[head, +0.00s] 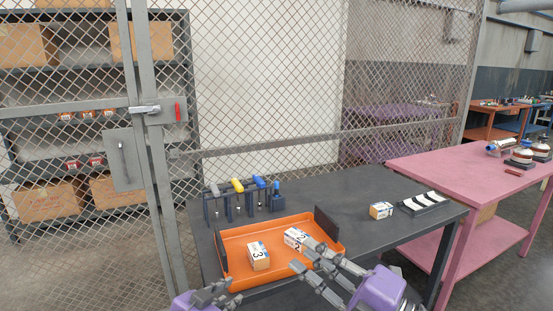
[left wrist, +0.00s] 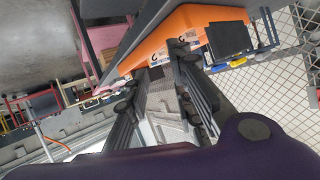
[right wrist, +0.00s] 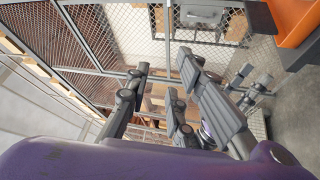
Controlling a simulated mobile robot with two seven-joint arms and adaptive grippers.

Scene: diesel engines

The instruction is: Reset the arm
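My left gripper (head: 231,291) is low at the bottom of the head view, in front of the tray's near left corner. In the left wrist view its fingers (left wrist: 155,75) are apart with nothing between them. My right gripper (head: 308,256) comes in at the bottom right and points up and left, overlapping the tray's front right part in the picture. In the right wrist view its fingers (right wrist: 165,80) are spread and empty. An orange tray (head: 235,236) with dark end plates lies on the dark table and holds two small numbered boxes (head: 258,255) (head: 293,238).
The dark table (head: 350,215) also carries a third box (head: 381,210), a black holder (head: 424,204) with white pieces and a rack of coloured-handled tools (head: 240,195). A mesh fence (head: 265,90) stands behind. A pink table (head: 450,165) stands at right.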

